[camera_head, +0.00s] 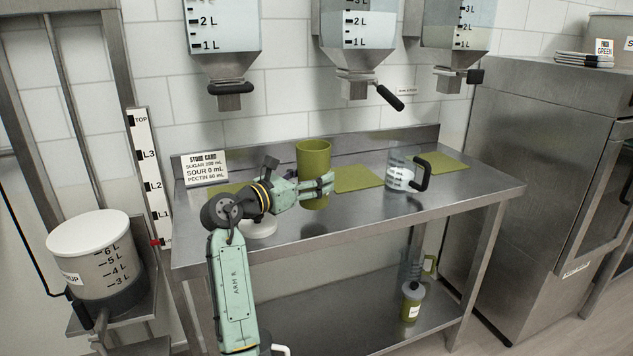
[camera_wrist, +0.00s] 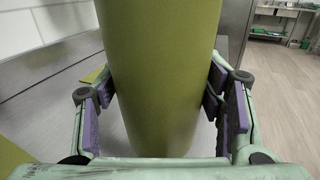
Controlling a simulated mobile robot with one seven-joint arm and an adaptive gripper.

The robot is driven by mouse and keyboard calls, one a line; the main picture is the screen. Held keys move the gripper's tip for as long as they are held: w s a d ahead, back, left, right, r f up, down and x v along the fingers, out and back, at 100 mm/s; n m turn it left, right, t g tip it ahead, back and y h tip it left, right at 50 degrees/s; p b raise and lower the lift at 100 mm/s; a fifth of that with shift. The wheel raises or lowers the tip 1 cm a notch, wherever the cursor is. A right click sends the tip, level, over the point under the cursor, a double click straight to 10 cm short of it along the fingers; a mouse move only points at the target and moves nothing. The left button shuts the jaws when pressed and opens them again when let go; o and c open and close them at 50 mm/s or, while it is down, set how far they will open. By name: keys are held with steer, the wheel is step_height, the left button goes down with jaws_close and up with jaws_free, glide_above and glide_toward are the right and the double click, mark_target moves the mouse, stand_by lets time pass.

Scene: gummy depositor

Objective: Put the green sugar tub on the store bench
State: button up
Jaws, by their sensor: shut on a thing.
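The green sugar tub (camera_head: 313,156) is a plain olive-green cylinder, upright at the middle of the steel store bench (camera_head: 460,198). My gripper (camera_head: 318,188) is shut around the tub's lower half, coming from the left. In the wrist view the tub (camera_wrist: 160,75) fills the middle, with purple finger pads (camera_wrist: 160,103) on both sides of it. I cannot tell whether the tub's base touches the bench top or is just above it.
Green mats (camera_head: 358,179) lie on the bench, and a clear jug (camera_head: 399,172) with a black handle stands right of the tub. A store card (camera_head: 205,167) stands at the back left. Hoppers (camera_head: 358,40) hang above. A steel cabinet (camera_head: 540,150) stands at the right.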

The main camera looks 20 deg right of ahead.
steer(key=w, duration=0.1)
steer(key=w+d, duration=0.1)
steer(key=shift+w+d+f, duration=0.1)
steer(key=shift+w+d, duration=0.15)
steer(key=shift+w, duration=0.1)
steer(key=shift+f+p, duration=0.6)
steer(key=shift+f, duration=1.1)
steer(key=shift+f, duration=0.15)
steer(key=o, duration=1.8)
steer(key=shift+o, duration=0.2)
steer(key=b+v, duration=0.2)
steer(key=v, duration=1)
